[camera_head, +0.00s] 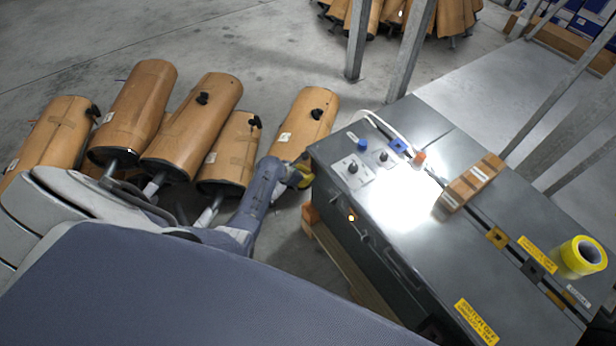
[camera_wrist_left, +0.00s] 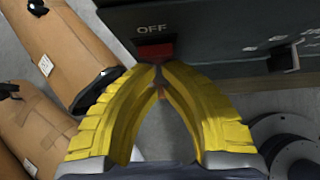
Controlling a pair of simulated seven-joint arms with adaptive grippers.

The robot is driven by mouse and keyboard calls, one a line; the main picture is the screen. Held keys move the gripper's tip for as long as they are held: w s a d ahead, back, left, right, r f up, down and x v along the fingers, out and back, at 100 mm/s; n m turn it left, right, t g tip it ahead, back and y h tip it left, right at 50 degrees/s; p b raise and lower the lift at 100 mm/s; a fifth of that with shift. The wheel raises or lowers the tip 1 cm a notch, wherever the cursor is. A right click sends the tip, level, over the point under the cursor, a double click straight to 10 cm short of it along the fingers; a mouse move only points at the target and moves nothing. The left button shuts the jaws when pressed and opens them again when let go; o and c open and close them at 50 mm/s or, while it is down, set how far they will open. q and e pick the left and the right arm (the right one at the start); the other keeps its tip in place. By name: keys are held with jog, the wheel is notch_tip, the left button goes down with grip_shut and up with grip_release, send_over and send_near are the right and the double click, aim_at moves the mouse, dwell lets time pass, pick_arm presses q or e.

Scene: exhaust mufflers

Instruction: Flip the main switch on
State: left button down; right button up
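The main switch is a red rocker (camera_wrist_left: 155,51) on the dark side face of the machine cabinet (camera_wrist_left: 222,22), under the printed word OFF, in the left wrist view. In the head view that face of the cabinet (camera_head: 345,235) is partly in view, but I cannot make out the switch. My left gripper (camera_wrist_left: 158,72) has yellow fingers whose tips meet just below the red switch. They are shut with nothing between them; I cannot tell whether they touch it. In the head view the left gripper (camera_head: 301,177) is beside the cabinet's left corner. My right gripper is not in view.
The cabinet top carries a control panel with knobs (camera_head: 352,169), a cardboard block (camera_head: 472,182) and a yellow tape roll (camera_head: 582,257). Metal posts (camera_head: 410,45) rise behind it.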

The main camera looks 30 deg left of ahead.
pick_arm(q)
jog(key=shift+r, duration=0.75)
jog(key=s+a+r, duration=0.5)
jog(key=s, duration=0.5)
jog(key=shift+s+a+r, duration=0.2)
jog(key=shift+s+r, duration=0.1)
jog(key=shift+r, duration=0.1)
dwell(0.4)
